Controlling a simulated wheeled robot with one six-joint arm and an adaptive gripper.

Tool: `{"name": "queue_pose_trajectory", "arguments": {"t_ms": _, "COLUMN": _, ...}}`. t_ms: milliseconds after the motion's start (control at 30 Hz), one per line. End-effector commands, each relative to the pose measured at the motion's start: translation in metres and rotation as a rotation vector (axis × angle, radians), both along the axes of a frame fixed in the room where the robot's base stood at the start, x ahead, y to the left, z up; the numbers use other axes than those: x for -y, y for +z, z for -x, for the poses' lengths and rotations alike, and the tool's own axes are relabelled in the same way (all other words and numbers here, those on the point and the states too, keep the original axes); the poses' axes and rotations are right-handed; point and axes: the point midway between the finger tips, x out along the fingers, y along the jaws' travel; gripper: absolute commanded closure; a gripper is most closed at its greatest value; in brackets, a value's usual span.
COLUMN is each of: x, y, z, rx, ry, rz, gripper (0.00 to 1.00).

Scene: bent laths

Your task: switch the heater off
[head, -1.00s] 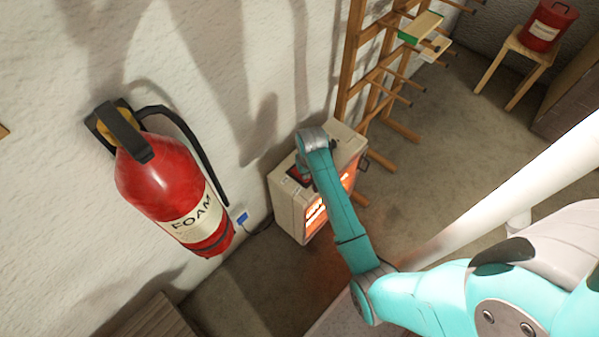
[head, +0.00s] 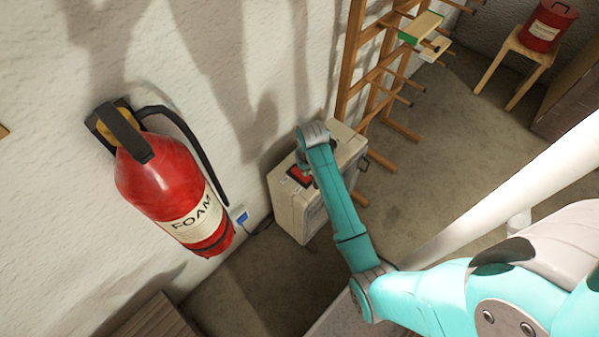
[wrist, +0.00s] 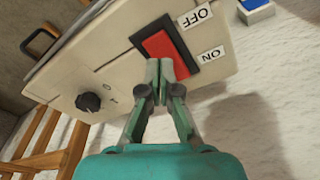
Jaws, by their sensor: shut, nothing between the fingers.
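The cream heater (head: 290,209) stands on the floor against the wall in the head view. Its front is no longer glowing orange. The wrist view shows the top of the heater (wrist: 115,62) with a red rocker switch (wrist: 168,50) in a black frame, OFF and ON labels beside it, and a black knob (wrist: 88,101). The switch also shows in the head view (head: 299,176). My gripper (wrist: 160,66) is shut and empty, its fingertips at the lower edge of the red rocker. I cannot tell if they touch it. In the head view my arm hides part of the heater.
A red foam extinguisher (head: 170,195) hangs on the wall at left. A wooden rack (head: 355,60) stands behind the heater. A red bucket (head: 543,27) sits on a stool (head: 520,60) at the back right. Floor between rack and stool is clear.

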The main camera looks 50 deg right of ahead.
Motion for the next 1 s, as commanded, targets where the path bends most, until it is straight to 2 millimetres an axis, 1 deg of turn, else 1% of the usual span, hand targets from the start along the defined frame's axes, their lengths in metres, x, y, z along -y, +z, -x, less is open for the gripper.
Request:
{"name": "queue_pose_trajectory", "arguments": {"t_ms": 500, "x": 0.000, "y": 0.036, "z": -0.001, "rx": 0.002, "ry": 0.000, "rz": 0.001, "gripper": 1.00}}
{"name": "queue_pose_trajectory", "arguments": {"t_ms": 600, "x": 0.000, "y": 0.040, "z": 0.000, "rx": 0.000, "ry": 0.000, "rz": 0.000, "gripper": 1.00}}
{"name": "queue_pose_trajectory", "arguments": {"t_ms": 1000, "x": 0.000, "y": 0.042, "z": 0.000, "rx": 0.000, "ry": 0.000, "rz": 0.000, "gripper": 1.00}}
